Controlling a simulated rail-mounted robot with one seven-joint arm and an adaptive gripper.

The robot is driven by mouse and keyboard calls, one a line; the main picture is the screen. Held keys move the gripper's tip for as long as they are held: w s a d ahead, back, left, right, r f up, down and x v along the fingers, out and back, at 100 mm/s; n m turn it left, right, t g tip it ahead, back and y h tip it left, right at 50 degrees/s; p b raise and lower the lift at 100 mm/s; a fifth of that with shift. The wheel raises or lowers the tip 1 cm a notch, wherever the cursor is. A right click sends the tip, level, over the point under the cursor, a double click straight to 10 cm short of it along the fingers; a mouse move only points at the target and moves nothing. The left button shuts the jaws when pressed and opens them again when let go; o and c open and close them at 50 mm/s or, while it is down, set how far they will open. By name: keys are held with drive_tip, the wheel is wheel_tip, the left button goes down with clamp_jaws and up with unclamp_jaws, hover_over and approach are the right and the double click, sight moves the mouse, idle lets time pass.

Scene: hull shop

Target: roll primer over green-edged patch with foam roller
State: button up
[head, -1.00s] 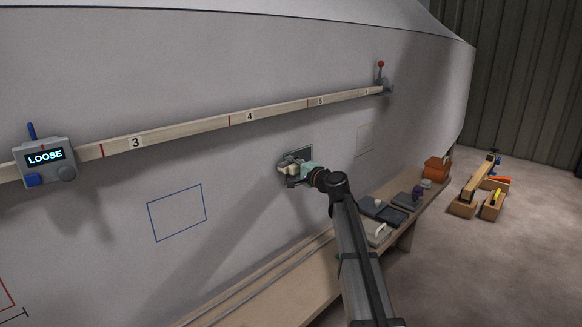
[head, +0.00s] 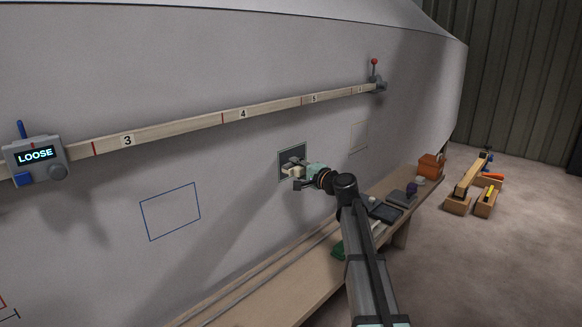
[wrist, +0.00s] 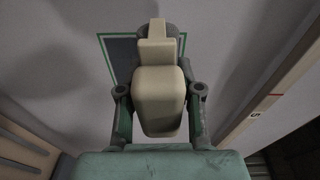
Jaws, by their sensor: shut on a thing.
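The green-edged patch (head: 285,156) is a dark grey rectangle on the pale hull wall. It also shows behind the tool in the wrist view (wrist: 118,52), with its thin green edge. My gripper (wrist: 158,100) is shut on the cream handle of the foam roller (wrist: 158,88). The roller's dark head shows beyond the handle, over the patch in that view. In the head view my gripper (head: 299,178) is at the patch's lower right part and hides some of it. I cannot tell whether the roller touches the surface.
A numbered batten (head: 190,128) runs above the patch, with a box reading LOOSE (head: 36,157) at left. Blue (head: 172,210) and tan (head: 358,136) outlines flank the patch. A bench (head: 290,290) below holds several tools and an orange box (head: 431,166).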

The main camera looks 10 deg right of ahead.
drive_tip(key=shift+s+d, duration=0.2)
drive_tip(key=shift+s, duration=0.05)
drive_tip(key=shift+d+v, duration=0.25)
drive_tip(key=shift+v, duration=2.2)
drive_tip(key=shift+w, duration=0.15)
drive_tip(key=v, duration=0.4)
drive_tip(key=shift+w+d, duration=0.15)
drive_tip(key=shift+d, duration=0.1)
drive_tip(key=shift+r, duration=0.15)
